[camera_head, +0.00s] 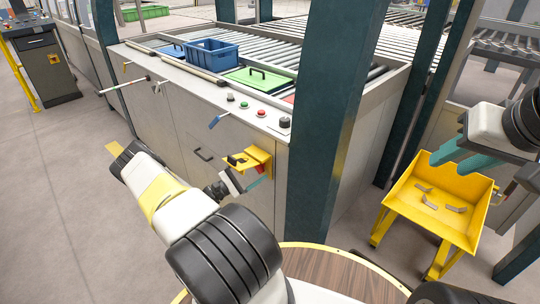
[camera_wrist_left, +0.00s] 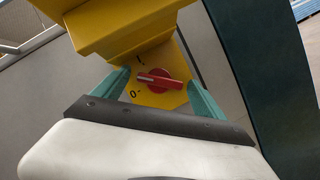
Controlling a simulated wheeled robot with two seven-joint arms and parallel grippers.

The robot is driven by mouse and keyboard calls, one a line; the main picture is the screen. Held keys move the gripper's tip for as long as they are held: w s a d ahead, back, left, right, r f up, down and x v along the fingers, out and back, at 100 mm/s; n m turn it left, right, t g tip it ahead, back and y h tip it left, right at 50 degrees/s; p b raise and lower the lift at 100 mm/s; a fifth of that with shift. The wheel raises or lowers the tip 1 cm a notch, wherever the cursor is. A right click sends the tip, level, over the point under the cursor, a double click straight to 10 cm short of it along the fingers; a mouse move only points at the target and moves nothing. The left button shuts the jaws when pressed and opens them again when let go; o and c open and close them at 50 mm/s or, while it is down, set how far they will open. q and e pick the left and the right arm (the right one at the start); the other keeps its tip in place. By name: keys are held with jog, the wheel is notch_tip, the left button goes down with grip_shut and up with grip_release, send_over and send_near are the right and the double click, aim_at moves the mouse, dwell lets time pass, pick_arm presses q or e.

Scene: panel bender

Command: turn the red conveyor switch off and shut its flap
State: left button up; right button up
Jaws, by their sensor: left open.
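The red switch (camera_wrist_left: 160,80) is a round knob with a bar handle on a yellow plate (camera_wrist_left: 165,99) marked I and 0. The bar's pale-marked end points left, between the two marks. The yellow flap (camera_wrist_left: 115,25) is raised above it; the flap also shows in the head view (camera_head: 240,160) on the machine's front. My left gripper (camera_head: 250,183) is open, its teal fingers on either side of the switch in the left wrist view (camera_wrist_left: 157,82); contact cannot be told. My right gripper (camera_head: 463,157) is open and empty at the right.
A dark green post (camera_head: 328,110) stands just right of the switch. A yellow cart (camera_head: 440,205) with several metal pieces is below my right gripper.

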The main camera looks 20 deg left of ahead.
pick_arm(q)
jog(key=shift+c, duration=0.2)
jog(key=c, duration=1.3)
jog(key=shift+n, duration=0.3)
jog(key=shift+s+d+f+n+t+y, duration=0.1)
jog(key=shift+n+t+y, duration=0.6)
jog(key=shift+n, duration=1.05)
jog(key=shift+r+n+t+y, duration=0.1)
jog(key=shift+n+t+y, duration=0.55)
jog(key=shift+n, duration=1.15)
jog(key=shift+s+d+f+n+t+y, duration=0.1)
jog(key=shift+n+t+y, duration=0.6)
jog(key=shift+n, duration=1.05)
jog(key=o, duration=1.3)
jog(key=shift+w, duration=0.1)
